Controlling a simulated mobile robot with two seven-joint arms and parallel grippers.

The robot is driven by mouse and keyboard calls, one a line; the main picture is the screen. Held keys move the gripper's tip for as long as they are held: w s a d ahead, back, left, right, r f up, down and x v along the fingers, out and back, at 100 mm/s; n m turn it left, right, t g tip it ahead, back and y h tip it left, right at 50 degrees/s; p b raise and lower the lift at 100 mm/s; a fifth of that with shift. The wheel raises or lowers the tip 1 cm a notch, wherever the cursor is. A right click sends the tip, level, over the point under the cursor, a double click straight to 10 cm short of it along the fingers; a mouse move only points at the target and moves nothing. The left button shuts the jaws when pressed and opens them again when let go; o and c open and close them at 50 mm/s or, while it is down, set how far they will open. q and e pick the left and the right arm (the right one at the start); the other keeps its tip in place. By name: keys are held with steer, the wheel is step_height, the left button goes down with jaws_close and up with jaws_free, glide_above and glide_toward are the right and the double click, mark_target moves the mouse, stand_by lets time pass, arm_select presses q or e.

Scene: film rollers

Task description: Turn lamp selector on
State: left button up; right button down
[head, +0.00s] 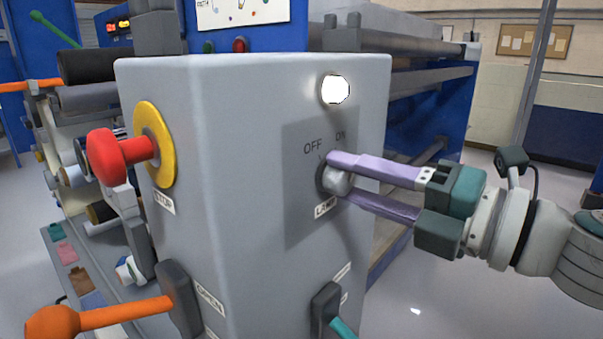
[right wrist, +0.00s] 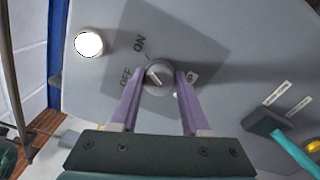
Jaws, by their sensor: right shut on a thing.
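The lamp selector (head: 337,181) is a small grey knob on the right-hand face of a grey control box, with OFF and ON printed above it and a LAMP label below. My right gripper (head: 340,177) reaches in from the right, and its two purple fingers are shut on the knob, one on each side. In the right wrist view the selector (right wrist: 159,77) sits between the fingertips; I cannot tell for sure which mark it points at. The round lamp (head: 335,89) above it glows white, and the lamp also shows in the right wrist view (right wrist: 88,43). My left gripper is not in view.
A red stop knob (head: 118,154) on a yellow disc and an orange lever (head: 105,315) stick out of the box's left face. A teal-handled lever (head: 327,310) sits below the selector. Rollers (head: 400,48) are behind. Floor at right is clear.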

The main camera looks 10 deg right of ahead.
stand_by(0.3)
steer(key=shift+c, duration=1.9)
jaws_free()
steer(key=b+v, duration=0.2)
steer(key=v, duration=0.8)
